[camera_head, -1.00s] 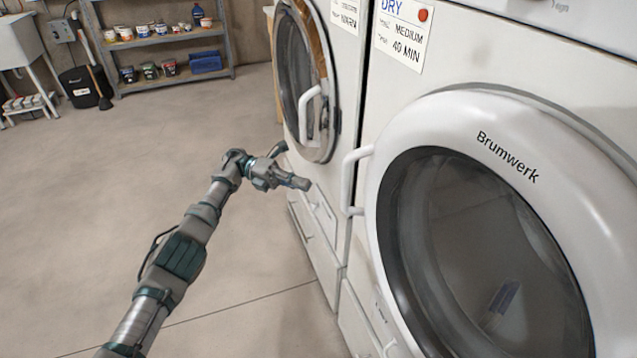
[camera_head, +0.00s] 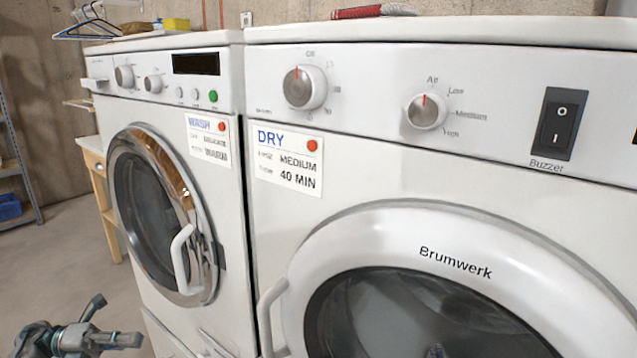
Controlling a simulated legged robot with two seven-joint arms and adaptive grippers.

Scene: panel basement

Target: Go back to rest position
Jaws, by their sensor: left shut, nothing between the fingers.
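My left gripper (camera_head: 112,322) is low at the left edge of the view, in front of and below the washer door. It is shut and holds nothing. The white washer (camera_head: 217,232) stands at the left with its round chrome door (camera_head: 207,285) closed or nearly so; I cannot tell which. The white dryer (camera_head: 370,185) stands beside it on the right, its Brumwerk door (camera_head: 480,240) appearing shut. My right gripper is out of view.
Blue hangers (camera_head: 92,28) and a yellow sponge-like block (camera_head: 176,24) lie on or above the washer top. A metal shelf (camera_head: 18,150) with a blue bin (camera_head: 9,207) stands far left. The floor (camera_head: 60,255) between is clear.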

